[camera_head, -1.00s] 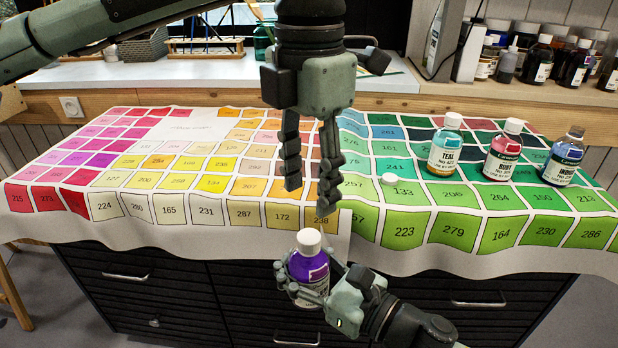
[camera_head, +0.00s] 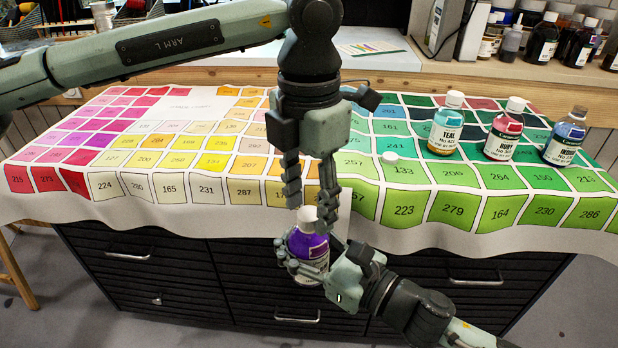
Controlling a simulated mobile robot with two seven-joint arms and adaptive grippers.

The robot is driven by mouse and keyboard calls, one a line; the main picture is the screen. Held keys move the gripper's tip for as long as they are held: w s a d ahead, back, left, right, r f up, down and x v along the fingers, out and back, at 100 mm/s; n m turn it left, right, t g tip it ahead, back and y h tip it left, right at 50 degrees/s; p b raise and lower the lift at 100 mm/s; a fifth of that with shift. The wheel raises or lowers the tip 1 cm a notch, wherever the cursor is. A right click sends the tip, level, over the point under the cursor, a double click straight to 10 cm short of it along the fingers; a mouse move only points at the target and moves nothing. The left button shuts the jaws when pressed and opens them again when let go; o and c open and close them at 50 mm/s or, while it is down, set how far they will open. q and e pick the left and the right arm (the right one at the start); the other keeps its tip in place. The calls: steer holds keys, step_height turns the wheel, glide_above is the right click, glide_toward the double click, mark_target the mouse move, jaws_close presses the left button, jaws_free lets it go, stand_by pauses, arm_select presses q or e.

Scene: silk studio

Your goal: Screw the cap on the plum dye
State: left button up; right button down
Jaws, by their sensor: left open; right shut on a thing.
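The plum dye (camera_head: 313,247), a purple bottle with a white cap (camera_head: 307,214) on its mouth, is held upright in front of the table's front edge. My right gripper (camera_head: 304,268) is shut around the bottle's body from the lower right. My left gripper (camera_head: 310,207) points straight down from above, open, with one finger on each side of the cap. I cannot tell whether the fingers touch the cap or how tightly it sits.
A small white cap (camera_head: 390,157) lies on the color-chart cloth (camera_head: 225,212). Teal (camera_head: 444,132), ruby (camera_head: 502,138) and indigo (camera_head: 565,142) bottles stand at the right of the cloth. Dark bottles (camera_head: 543,40) line the back counter. The cloth's left side is clear.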

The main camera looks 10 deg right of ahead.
arm_select(q)
steer(key=shift+f, duration=0.35)
steer(key=shift+c, duration=0.3)
jaws_close()
steer(key=shift+o, duration=1)
jaws_free()
